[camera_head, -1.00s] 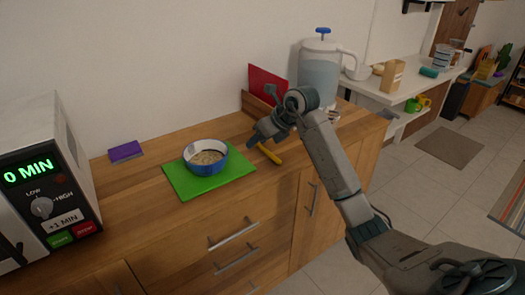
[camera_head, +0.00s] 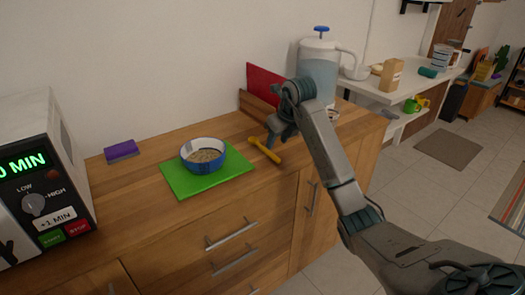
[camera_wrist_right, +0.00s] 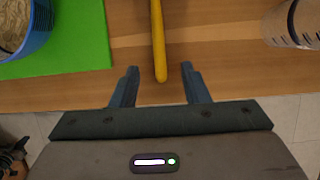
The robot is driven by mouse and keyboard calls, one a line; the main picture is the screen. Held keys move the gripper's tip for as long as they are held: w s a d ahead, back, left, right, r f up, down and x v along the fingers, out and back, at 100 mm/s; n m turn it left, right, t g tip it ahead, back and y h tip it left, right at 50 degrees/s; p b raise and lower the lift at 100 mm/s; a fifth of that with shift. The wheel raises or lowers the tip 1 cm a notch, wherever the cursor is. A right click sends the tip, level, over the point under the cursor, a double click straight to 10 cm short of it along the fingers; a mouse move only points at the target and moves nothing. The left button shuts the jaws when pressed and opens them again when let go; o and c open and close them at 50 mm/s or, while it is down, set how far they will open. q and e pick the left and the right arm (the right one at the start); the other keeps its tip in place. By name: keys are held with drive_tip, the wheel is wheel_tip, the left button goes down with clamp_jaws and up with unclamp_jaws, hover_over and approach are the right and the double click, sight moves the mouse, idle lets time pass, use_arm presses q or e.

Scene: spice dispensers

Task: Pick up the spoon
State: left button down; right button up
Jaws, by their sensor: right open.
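A yellow spoon (camera_head: 266,151) lies on the wooden counter, to the right of the green mat. In the right wrist view its handle (camera_wrist_right: 159,45) points towards me, and its end sits between the two fingers. My right gripper (camera_head: 275,140) is open just above the handle. In the right wrist view the gripper (camera_wrist_right: 158,88) has clear space on both sides of the handle. The far end of the spoon is out of the wrist view. My left gripper is not in view.
A blue and white bowl of oats (camera_head: 203,153) stands on a green mat (camera_head: 180,184). A pitcher (camera_head: 318,70) stands behind my right arm. The counter's front edge is close to the spoon.

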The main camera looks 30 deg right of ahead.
sight(272, 154)
drive_tip(key=shift+p+x, duration=0.3)
drive_tip(key=shift+x, duration=2.65)
drive_tip(key=shift+s, duration=0.2)
clamp_jaws()
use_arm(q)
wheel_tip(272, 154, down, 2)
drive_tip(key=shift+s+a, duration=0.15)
